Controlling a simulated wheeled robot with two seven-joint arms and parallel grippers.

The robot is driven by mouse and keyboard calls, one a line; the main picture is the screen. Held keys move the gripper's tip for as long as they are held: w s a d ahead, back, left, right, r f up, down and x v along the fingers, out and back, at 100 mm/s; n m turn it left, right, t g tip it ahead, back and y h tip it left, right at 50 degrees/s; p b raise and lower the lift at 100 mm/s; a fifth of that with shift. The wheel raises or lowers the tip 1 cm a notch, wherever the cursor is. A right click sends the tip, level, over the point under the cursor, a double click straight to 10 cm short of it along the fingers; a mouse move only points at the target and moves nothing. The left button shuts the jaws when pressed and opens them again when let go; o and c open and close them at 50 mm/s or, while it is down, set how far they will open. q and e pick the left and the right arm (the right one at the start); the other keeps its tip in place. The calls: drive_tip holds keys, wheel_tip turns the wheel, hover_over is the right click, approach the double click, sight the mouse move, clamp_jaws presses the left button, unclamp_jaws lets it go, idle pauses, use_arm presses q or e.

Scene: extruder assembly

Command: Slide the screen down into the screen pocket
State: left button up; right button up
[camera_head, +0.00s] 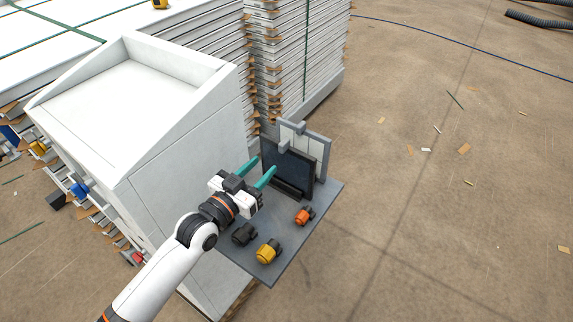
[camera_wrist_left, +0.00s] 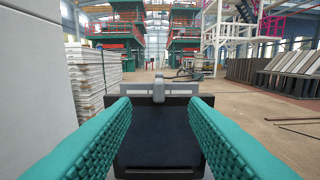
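The dark, flat screen (camera_head: 285,168) stands nearly upright on the grey table, in front of a light grey frame (camera_head: 319,152). A black ledge (camera_head: 289,191) runs along its lower edge; I cannot tell how deep the screen sits in a pocket there. In the left wrist view the screen (camera_wrist_left: 158,138) lies straight ahead, with the frame's grey upright (camera_wrist_left: 158,88) behind its top. The fingers (camera_wrist_left: 160,104) also show open in the wrist view. My right gripper is out of view.
On the grey table (camera_head: 262,222) are an orange part (camera_head: 303,215), a yellow part (camera_head: 268,251) and a black part (camera_head: 243,234). A large white cabinet (camera_head: 190,150) stands close on the left. Stacked panels (camera_head: 292,60) rise behind. Open floor lies right.

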sight(280, 148)
use_arm(q)
drive_tip(key=x, duration=0.3)
drive_tip(key=shift+w+d+p, duration=0.15)
drive_tip(key=shift+w+p, duration=0.1)
drive_tip(key=shift+p, duration=0.05)
drive_tip(key=shift+w+d+r+p, duration=0.25)
drive_tip(key=shift+w+d+p, duration=0.1)
drive_tip(key=shift+w, duration=0.1)
drive_tip(key=p+x, duration=0.1)
drive_tip(key=x, duration=0.2)
drive_tip(key=shift+w+d, duration=0.1)
drive_tip(key=shift+w, duration=0.05)
drive_tip(key=shift+w+d+f, duration=0.1)
drive_tip(key=shift+w+d, duration=0.15)
drive_tip(key=shift+w, duration=0.1)
drive_tip(key=shift+s, duration=0.1)
clamp_jaws()
